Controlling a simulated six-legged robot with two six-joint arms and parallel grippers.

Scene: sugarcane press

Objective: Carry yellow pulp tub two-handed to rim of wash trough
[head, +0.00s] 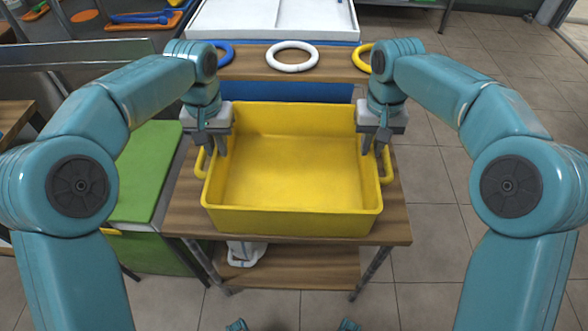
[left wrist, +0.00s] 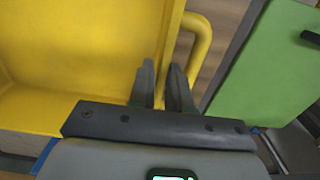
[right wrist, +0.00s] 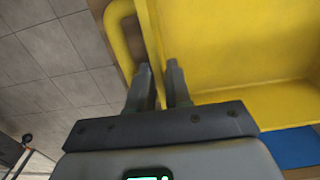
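The yellow tub (head: 290,220), empty and upright, appears to rest on a wooden table (head: 395,215). It has a handle on each side: the left one (head: 200,163) and the right one (head: 387,165). My left gripper (head: 211,152) points down at the left rim, one finger inside the tub and the other on the handle side; the left wrist view shows these fingers (left wrist: 162,75) close together. My right gripper (head: 373,150) sits likewise at the right rim, its fingers (right wrist: 158,78) also close together in its wrist view. Whether the fingers press on the walls is unclear.
Behind the tub, a wooden ledge (head: 255,72) carries a blue ring, a white ring (head: 292,56) and a yellow ring. A white trough (head: 275,18) stands beyond it. A green-topped bin (head: 146,165) is close on the left. Tiled floor (head: 440,205) is open on the right.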

